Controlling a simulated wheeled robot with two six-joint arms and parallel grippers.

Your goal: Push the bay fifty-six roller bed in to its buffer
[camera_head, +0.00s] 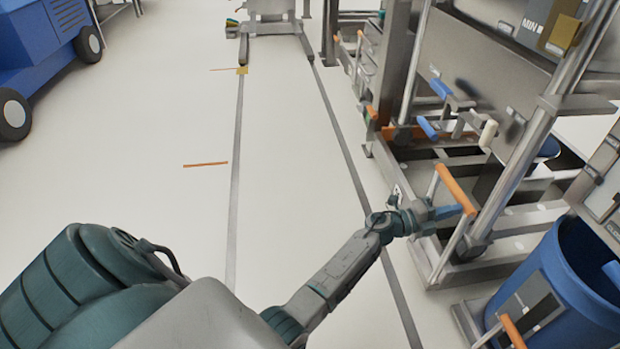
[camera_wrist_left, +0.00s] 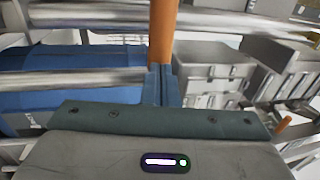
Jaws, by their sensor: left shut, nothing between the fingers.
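An orange push bar (camera_head: 455,189) stands on grey posts at the near end of a low grey roller bed frame (camera_head: 432,262), at the right of the head view. No bay number is readable on it. My left gripper (camera_head: 464,207) is shut and empty, with its fingertips at the orange bar. In the left wrist view the shut blue fingers (camera_wrist_left: 161,86) point at the orange bar (camera_wrist_left: 162,32), which rises just beyond their tips. I cannot tell whether they touch. The fingers hide part of the bar. My right gripper is not in view.
A blue bin (camera_head: 565,285) stands close at the lower right. A tall grey rack (camera_head: 515,160) rises behind the bar. A blue vehicle (camera_head: 50,45) is at the upper left. The pale floor (camera_head: 290,190) between the grey lines is clear.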

